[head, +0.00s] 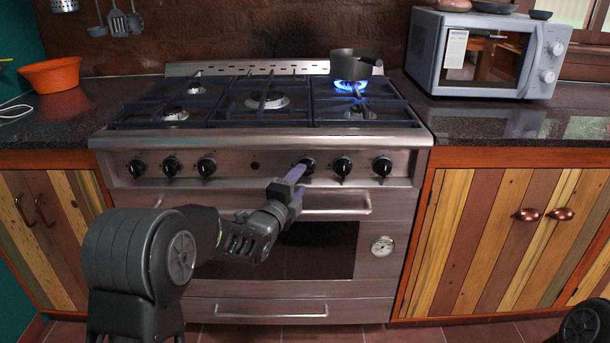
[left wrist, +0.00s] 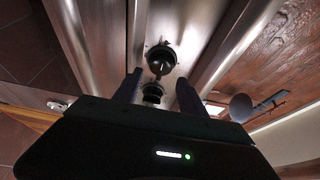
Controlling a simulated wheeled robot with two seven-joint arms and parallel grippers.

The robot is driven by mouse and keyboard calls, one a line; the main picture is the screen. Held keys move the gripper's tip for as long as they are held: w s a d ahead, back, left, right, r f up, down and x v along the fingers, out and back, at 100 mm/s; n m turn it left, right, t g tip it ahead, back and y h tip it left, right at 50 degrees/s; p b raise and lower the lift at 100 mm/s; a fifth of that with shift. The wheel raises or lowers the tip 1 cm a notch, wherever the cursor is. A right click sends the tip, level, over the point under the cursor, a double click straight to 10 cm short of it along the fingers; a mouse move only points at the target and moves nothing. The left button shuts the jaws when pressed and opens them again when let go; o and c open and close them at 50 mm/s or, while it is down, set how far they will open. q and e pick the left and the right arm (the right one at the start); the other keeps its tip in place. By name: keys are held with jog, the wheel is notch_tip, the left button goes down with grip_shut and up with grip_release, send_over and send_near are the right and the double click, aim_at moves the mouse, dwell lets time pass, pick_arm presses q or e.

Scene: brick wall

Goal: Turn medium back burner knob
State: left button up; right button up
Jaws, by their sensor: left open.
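The stove (head: 265,150) has a front panel with a row of black knobs, three on the left and three on the right. My left gripper (head: 298,172) is in front of the leftmost knob (head: 308,162) of the right group and partly covers it. In the left wrist view a black knob (left wrist: 161,60) shows just beyond and between the two open fingers (left wrist: 159,90), with another knob (left wrist: 152,92) behind it. I cannot tell whether a finger touches the knob. A blue flame (head: 350,85) burns at the back right burner under a dark pot (head: 350,65). My right gripper is out of view.
The oven door handle (head: 335,211) sticks out just below my left gripper. A microwave (head: 485,55) stands on the right counter and an orange basket (head: 52,75) on the left counter. Wooden cabinets (head: 500,235) flank the stove.

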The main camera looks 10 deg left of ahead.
aim_at(306, 173)
pick_arm(q)
jog(key=shift+w+d, duration=0.15)
jog(key=shift+w, duration=0.95)
jog(key=shift+w+d, duration=0.15)
jog(key=shift+w, duration=0.9)
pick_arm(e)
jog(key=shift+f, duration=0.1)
pick_arm(q)
jog(key=shift+c, duration=0.2)
